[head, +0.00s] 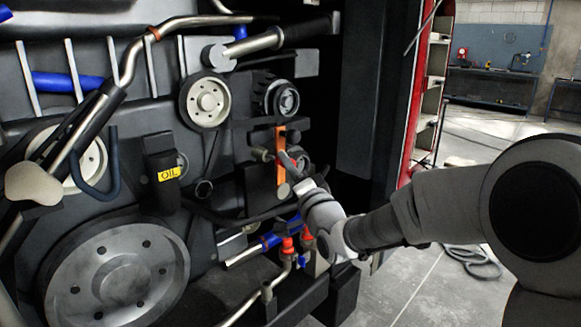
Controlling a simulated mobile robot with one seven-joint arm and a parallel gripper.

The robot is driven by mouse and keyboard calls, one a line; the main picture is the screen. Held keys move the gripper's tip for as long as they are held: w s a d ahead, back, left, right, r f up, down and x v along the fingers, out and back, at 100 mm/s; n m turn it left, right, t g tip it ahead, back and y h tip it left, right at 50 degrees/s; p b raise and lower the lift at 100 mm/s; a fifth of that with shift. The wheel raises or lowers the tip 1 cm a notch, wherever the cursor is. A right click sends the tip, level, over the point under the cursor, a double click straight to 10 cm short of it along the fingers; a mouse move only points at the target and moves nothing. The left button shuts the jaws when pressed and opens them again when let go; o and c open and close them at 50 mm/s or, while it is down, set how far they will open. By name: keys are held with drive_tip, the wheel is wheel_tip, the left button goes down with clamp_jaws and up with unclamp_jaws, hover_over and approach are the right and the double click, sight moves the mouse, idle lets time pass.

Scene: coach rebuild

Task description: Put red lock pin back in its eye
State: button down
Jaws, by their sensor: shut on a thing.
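My gripper (290,172) is at the engine's right side, in front of and just right of an upright orange bar (280,146). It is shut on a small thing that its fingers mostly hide. A trace of red shows close by, which fits the red lock pin, but I cannot make out its outline. The orange bar has a pale round end (283,190) at its bottom. The eye for the pin cannot be told apart at this size. Whether the held thing touches the bar cannot be told.
A large grey pulley (118,272) and a smaller pale pulley (207,102) are to the left. Red fittings (288,245) and a blue hose joint (270,241) sit below my gripper. The red-edged bay frame (408,100) stands right. Open floor (430,290) lies beyond.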

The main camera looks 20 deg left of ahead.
drive_tip(key=shift+w+a, duration=0.2)
drive_tip(key=shift+a, duration=0.2)
drive_tip(key=shift+c, duration=0.9)
unclamp_jaws()
drive_tip(key=b+v, duration=0.3)
drive_tip(key=v, duration=0.5)
drive_tip(key=shift+b, duration=0.3)
drive_tip(key=shift+f, duration=0.1)
